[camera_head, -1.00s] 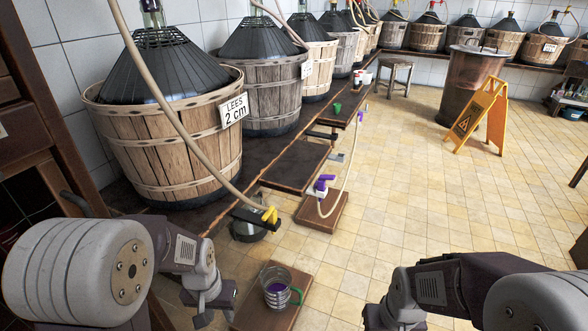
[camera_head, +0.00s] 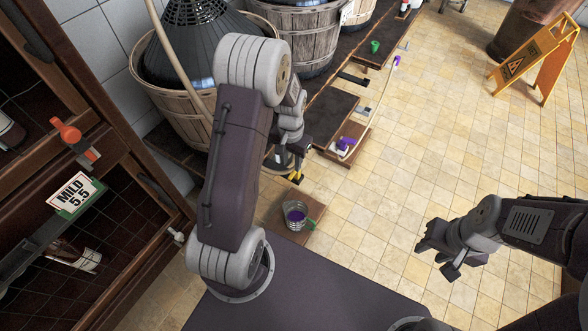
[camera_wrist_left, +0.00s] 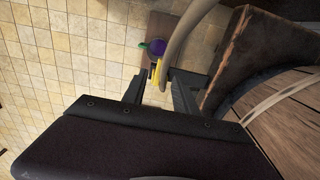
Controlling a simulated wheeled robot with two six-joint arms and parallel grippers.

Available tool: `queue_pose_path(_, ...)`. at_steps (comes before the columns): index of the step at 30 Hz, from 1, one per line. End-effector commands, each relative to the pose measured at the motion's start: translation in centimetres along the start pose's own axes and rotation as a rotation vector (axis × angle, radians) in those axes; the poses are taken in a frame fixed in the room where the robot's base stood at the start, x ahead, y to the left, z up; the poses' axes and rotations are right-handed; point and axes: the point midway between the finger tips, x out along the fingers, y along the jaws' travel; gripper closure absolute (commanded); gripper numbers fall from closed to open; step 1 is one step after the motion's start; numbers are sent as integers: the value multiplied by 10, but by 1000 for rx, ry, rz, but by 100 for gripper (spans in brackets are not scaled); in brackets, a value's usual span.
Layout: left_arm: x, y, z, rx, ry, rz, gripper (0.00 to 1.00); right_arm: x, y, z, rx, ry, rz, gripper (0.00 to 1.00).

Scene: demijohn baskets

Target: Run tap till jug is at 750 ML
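The jug (camera_head: 295,214) is a clear vessel with a green handle and purple liquid inside, standing on a low wooden board (camera_head: 311,240). The level marks are too small to read. The yellow tap (camera_head: 297,179) is at the end of a beige hose, beside the large basket. My left gripper (camera_wrist_left: 160,92) is open, its two fingers apart, with the yellow tap (camera_wrist_left: 158,72) showing in the gap just beyond them. I cannot tell whether they touch. The jug's purple top (camera_wrist_left: 156,47) shows beyond the tap. My right gripper (camera_head: 441,255) is open and empty over the floor.
A basketed demijohn (camera_head: 170,95) stands left behind my left arm. A purple tap (camera_head: 345,143) lies on another board. A wooden rack (camera_head: 120,150) with a MILD 5.5 sign is at left. A yellow floor sign (camera_head: 530,58) stands far right.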

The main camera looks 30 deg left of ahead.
Motion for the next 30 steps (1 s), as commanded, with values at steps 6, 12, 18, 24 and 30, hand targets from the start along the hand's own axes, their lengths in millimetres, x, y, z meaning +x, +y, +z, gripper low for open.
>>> queue_pose_path(6,49,0,1,0,-3,1,65,21,0,2,0,0,0,64)
queue_pose_path(12,63,0,0,0,-1,0,65,25,0,2,0,0,0,64)
queue_pose_path(18,62,0,0,-1,1,0,65,25,0,2,0,0,0,64)
queue_pose_path(24,62,0,0,-1,0,0,100,24,0,2,0,1,0,64)
queue_pose_path(30,57,2,0,-48,-1,0,100,13,0,1,0,0,0,64)
